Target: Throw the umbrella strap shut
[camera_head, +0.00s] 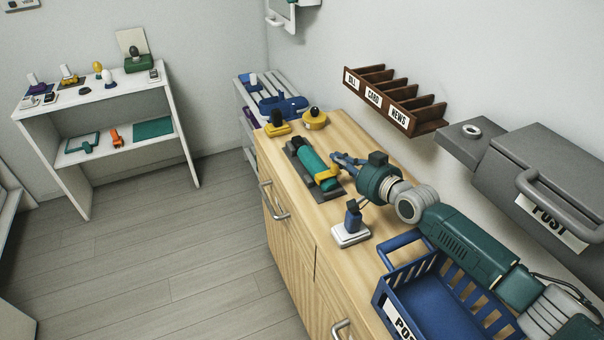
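The umbrella looks to be the dark green roll (311,160) lying in a dark grey holder (293,148) on the wooden counter. A yellow strap (327,175) lies across its near end. Whether the strap is fastened is too small to tell. My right gripper (338,161), with blue fingers, comes in from the right, just beside the umbrella and close to the strap. I cannot tell whether its fingers are apart or touch the strap. My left gripper is not in view.
A white-based switch-like block (351,232) and a blue basket (437,301) are nearer on the counter (308,215). Two yellow-based knobs (279,128) stand behind the umbrella. A brown letter rack (395,98) and grey post box (540,180) are along the wall.

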